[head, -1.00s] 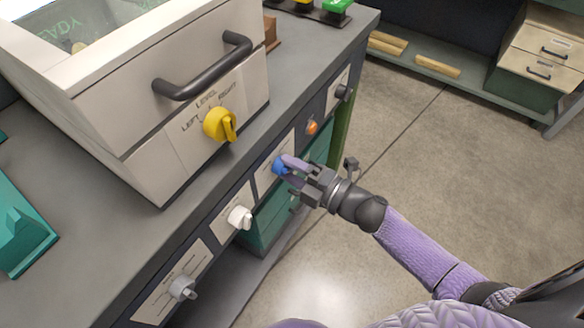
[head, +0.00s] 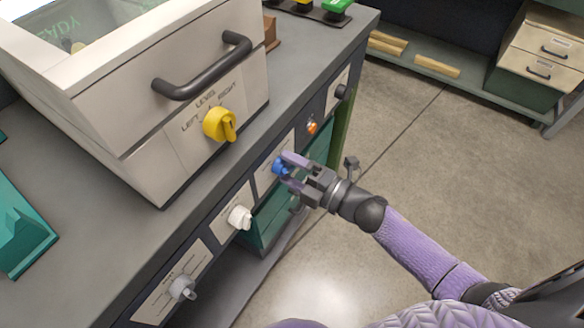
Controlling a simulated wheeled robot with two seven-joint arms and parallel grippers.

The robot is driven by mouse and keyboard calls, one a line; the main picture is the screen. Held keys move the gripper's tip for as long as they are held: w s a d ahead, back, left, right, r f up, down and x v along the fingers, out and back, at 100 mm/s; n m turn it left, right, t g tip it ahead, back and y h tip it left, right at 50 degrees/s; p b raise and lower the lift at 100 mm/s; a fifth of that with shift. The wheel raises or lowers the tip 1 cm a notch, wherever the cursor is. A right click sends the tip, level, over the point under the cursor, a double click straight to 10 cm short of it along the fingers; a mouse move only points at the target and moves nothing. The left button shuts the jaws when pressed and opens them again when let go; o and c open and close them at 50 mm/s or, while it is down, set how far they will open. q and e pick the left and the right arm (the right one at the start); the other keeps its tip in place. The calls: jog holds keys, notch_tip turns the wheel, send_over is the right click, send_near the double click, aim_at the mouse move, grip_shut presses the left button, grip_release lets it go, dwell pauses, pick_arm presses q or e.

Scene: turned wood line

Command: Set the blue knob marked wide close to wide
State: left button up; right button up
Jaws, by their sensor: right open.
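The blue knob (head: 278,167) sits on a white label plate (head: 266,178) on the front face of the bench. My right gripper (head: 286,170) is at the knob, with its fingers open on either side of it. The fingers hide part of the knob, so I cannot tell which mark it points to or whether they touch it. The writing on its plate is too small to read. My left gripper is not in view.
On the same front face are a grey knob (head: 182,288), a white knob (head: 240,217), an orange light (head: 312,126) and a dark knob (head: 341,91). A cream machine with a yellow knob (head: 219,124) and black handle (head: 203,70) stands above. Floor is clear at right.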

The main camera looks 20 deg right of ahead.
jog(key=shift+s+d, duration=0.15)
jog(key=shift+s, duration=0.05)
pick_arm(q)
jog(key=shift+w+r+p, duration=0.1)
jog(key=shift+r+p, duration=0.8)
jog(key=shift+p, duration=0.05)
pick_arm(e)
jog(key=v, duration=0.9)
jog(key=shift+s, duration=0.2)
jog(key=shift+d, duration=0.15)
